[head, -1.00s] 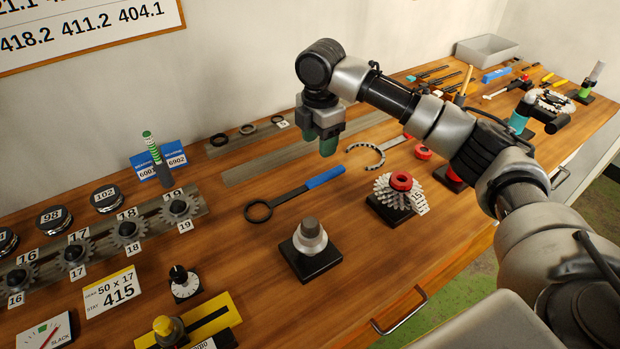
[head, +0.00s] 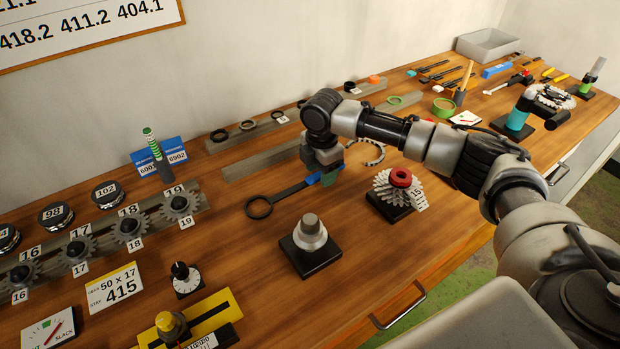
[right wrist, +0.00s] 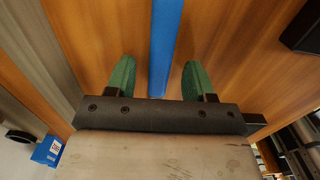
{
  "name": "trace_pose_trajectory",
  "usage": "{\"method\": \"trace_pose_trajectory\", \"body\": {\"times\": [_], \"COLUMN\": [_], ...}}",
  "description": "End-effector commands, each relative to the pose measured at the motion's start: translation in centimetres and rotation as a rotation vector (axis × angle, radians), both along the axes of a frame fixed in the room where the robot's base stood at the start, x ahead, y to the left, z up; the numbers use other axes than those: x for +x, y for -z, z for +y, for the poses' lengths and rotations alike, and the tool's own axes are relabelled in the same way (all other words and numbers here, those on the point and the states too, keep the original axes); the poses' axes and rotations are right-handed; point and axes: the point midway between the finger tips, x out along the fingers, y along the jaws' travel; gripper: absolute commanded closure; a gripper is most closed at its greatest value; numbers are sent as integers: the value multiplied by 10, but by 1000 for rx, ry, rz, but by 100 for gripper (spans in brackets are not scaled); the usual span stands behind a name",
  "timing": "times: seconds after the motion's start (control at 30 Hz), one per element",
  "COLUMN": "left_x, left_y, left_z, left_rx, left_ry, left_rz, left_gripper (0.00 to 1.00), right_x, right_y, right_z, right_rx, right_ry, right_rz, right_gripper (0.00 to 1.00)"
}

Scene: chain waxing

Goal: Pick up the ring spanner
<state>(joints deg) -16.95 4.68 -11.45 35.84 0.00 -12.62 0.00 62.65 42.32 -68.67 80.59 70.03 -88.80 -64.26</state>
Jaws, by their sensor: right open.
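The ring spanner (head: 289,192) lies on the wooden bench, with a dark ring at its left end and a blue handle at its right. My right gripper (head: 328,177) is at the blue handle and hides part of it in the head view. In the right wrist view, the blue handle (right wrist: 166,40) runs between the two green fingers of my right gripper (right wrist: 158,77). The fingers are open, with a gap on each side of the handle. My left gripper is not in view.
A stepped metal post on a black base (head: 310,238) stands in front of the spanner. A sprocket stack with a red top (head: 400,178) stands to the right. A grey rail (head: 250,163) lies behind. Bare bench shows left of the spanner's ring.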

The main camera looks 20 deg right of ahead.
Motion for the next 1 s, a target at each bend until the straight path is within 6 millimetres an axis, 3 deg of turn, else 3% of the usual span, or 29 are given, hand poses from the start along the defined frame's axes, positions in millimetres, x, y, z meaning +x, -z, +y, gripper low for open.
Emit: {"method": "trace_pose_trajectory", "body": {"times": [0.2,0.53,0.87,1.0], "left_x": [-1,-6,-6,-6], "left_y": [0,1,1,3], "left_z": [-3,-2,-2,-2], "left_rx": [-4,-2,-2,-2], "left_ry": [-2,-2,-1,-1], "left_rz": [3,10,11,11], "left_gripper": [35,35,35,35], "right_x": [0,0,0,1], "right_y": [1,0,-1,-11], "right_z": [0,0,0,0], "right_rx": [0,0,1,2], "right_ry": [0,0,0,0], "right_rz": [0,0,-1,-4], "right_gripper": [50,100,100,100]}}
